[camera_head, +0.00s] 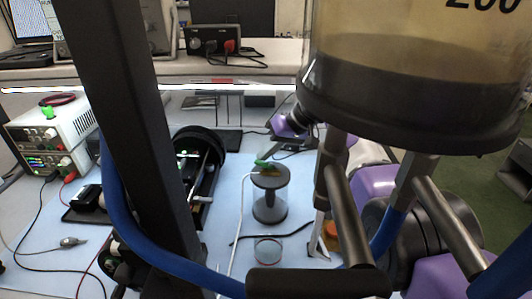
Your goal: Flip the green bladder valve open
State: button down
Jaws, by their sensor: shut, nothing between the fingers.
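The green bladder valve (262,164) is a small green lever on top of a cylinder (270,203) with a dark lid, a clear middle and a dark base. The cylinder stands upright on the light blue table mat (232,222). A thin pale tube runs down from near the valve along the cylinder's left side. My gripper (279,137), at the end of my purple and grey arm, is above and behind the valve, slightly right. It looks shut and empty, apart from the valve. Its fingertips are small and hard to make out.
A large tinted vessel (415,55) with dark contents blocks the upper right. A clear round dish (267,251) sits in front of the cylinder. A black device (193,170) lies to its left, and a white power supply (50,135) stands at far left. A dark cable crosses the mat.

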jog(key=shift+s+d+r+p, duration=0.15)
jog(key=shift+s+p, duration=0.25)
jog(key=shift+p, duration=0.65)
jog(key=shift+s+d+p, duration=0.25)
jog(key=shift+s+p, duration=0.05)
jog(key=shift+p, duration=0.25)
jog(key=b+v, duration=0.1)
jog(key=v, duration=0.6)
jog(key=shift+d+r, duration=0.2)
jog(key=shift+s, duration=0.1)
